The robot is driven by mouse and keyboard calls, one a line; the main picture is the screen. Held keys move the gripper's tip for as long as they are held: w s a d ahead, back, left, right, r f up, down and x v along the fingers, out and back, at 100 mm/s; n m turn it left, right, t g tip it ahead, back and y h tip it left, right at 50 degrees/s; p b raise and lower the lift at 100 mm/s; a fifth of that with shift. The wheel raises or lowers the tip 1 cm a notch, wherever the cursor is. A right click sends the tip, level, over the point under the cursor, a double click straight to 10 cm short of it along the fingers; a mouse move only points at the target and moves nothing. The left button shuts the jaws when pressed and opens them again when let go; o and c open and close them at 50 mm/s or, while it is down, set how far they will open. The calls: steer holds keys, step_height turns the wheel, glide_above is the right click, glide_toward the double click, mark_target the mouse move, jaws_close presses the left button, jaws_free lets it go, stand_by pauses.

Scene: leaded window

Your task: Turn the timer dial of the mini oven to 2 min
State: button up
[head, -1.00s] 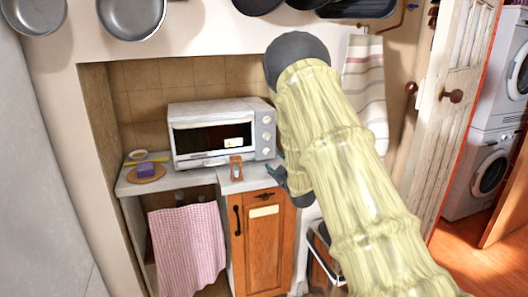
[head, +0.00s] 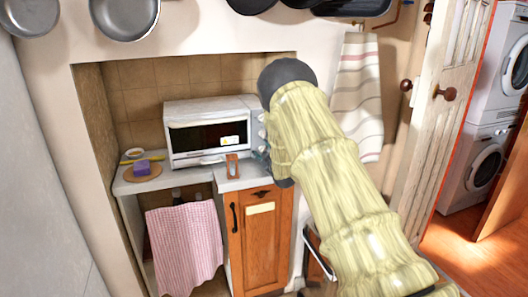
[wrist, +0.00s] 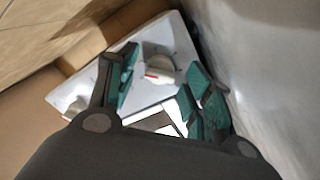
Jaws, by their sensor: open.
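The white mini oven (head: 207,133) stands on the counter in the alcove, its knob column at the right of its front, partly behind my arm in the head view. My gripper (head: 263,157) is at the lower part of this column, mostly hidden by my arm. In the wrist view my gripper (wrist: 161,75) is open, with teal pads either side of a pale dial (wrist: 160,70) with a red mark. I cannot tell whether the pads touch it. Another knob (wrist: 74,108) sits to the left on the white panel. I cannot read the dial's scale or tell which is the timer.
A small wooden-framed object (head: 232,165) stands on the counter in front of the oven. A purple block (head: 142,168) lies on a round board to the left. A pink cloth (head: 185,245) hangs below the counter. Pans hang above. A pale wall-like surface (wrist: 265,65) runs close beside my gripper.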

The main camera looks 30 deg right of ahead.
steer(key=c, duration=1)
steer(key=shift+m+b, duration=0.35)
steer(key=shift+m, duration=0.45)
steer(key=shift+c, duration=0.2)
steer(key=o, duration=1)
steer(key=shift+o, duration=0.2)
steer(key=v, duration=1.2)
